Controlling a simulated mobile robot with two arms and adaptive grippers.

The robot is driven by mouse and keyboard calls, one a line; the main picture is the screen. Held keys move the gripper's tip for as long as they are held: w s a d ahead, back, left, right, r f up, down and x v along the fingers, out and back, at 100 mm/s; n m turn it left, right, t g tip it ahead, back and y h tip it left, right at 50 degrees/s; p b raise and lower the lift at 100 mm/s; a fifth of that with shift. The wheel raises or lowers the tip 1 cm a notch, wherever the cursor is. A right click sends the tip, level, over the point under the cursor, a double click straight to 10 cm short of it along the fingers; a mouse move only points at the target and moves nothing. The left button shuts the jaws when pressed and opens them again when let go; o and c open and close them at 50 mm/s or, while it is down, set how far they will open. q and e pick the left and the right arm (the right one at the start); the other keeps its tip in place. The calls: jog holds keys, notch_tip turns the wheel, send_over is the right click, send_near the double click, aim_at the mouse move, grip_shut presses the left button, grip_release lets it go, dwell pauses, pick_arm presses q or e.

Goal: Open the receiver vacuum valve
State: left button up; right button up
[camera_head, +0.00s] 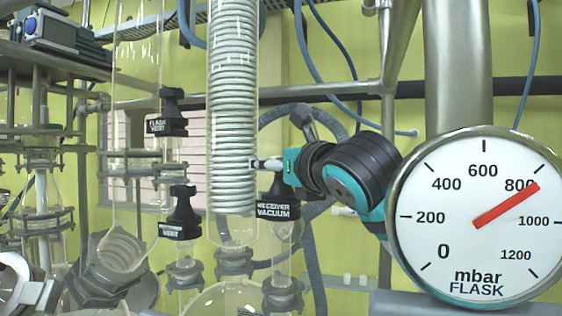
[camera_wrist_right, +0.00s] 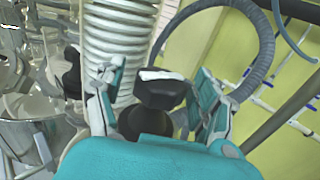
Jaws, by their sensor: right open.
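The receiver vacuum valve (camera_head: 279,209) has a black handle with a white "RECEIVER VACUUM" label and stands just right of the coiled glass column in the head view. My right gripper (camera_head: 262,164) reaches in from the right and is at the top of this valve. In the right wrist view the black valve handle (camera_wrist_right: 160,94) with its pale label edge lies between the two teal and grey fingers of my right gripper (camera_wrist_right: 157,84). The fingers are spread, with visible gaps on both sides of the handle. My left gripper is not in view.
The flask vent valve (camera_head: 168,112) and another black-handled valve (camera_head: 181,213) stand left of the coiled column (camera_head: 233,110). A round FLASK gauge (camera_head: 478,245), its red needle a little past 800 mbar, fills the right front. A grey hose (camera_wrist_right: 262,45) curves behind the gripper.

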jog(key=shift+d, duration=0.1)
jog(key=shift+c, duration=1.1)
jog(key=c, duration=1)
jog(key=shift+n+g+y, duration=0.3)
jog(key=shift+n+y, duration=0.1)
jog(key=shift+y, duration=0.1)
